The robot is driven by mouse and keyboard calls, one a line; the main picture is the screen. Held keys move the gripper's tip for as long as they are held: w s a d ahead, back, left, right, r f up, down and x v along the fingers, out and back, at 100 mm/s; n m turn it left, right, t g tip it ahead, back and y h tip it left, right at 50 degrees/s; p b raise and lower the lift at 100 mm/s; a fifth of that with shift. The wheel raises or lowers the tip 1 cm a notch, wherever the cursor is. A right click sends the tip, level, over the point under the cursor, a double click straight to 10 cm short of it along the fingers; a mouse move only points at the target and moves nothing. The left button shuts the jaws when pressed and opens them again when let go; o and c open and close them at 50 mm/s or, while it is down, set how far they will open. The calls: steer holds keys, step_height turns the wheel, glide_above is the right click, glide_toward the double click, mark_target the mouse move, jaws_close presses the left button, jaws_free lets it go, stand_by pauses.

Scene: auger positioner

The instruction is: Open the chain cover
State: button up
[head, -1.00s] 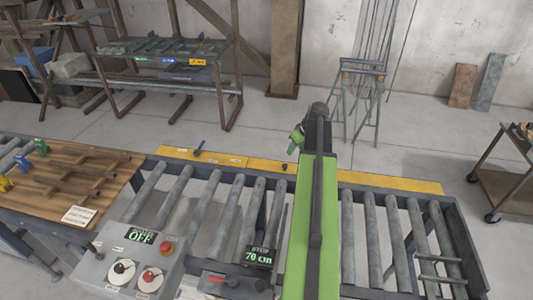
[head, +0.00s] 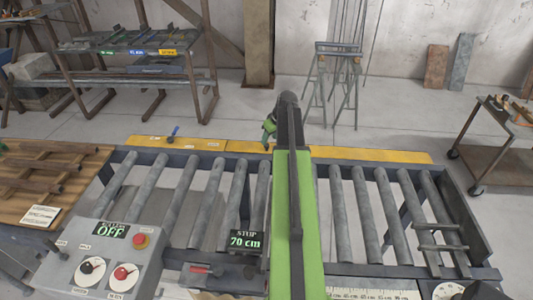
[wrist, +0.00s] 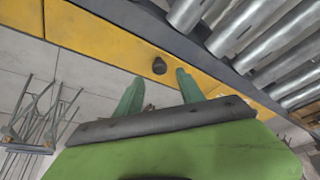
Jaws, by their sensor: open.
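The chain cover is a long yellow strip along the far side of the roller conveyor; its left part (head: 200,144) and right part (head: 385,156) show on both sides of my arm. In the wrist view the yellow cover (wrist: 110,42) crosses diagonally, with a small dark round knob (wrist: 159,66) on it. My gripper (wrist: 159,76) is open and empty, its two green fingers apart, with the knob appearing between and just beyond their tips. In the head view my gripper (head: 269,130) is over the cover's middle, which my arm partly hides.
The conveyor rollers (head: 205,205) lie on my near side of the cover. A control box (head: 105,262) reads OFF and a stop display (head: 246,240) reads 70 cm. A blue-handled item (head: 173,132) is at the cover's left. A trestle (head: 336,85) stands beyond on open floor.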

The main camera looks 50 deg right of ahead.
mark_target(268, 145)
steer(key=b+x, duration=0.3)
steer(key=x, duration=0.1)
steer(key=shift+w+f, duration=0.1)
steer(key=shift+f, duration=0.3)
steer(key=shift+r, duration=0.1)
jaws_close()
stand_by(0.9)
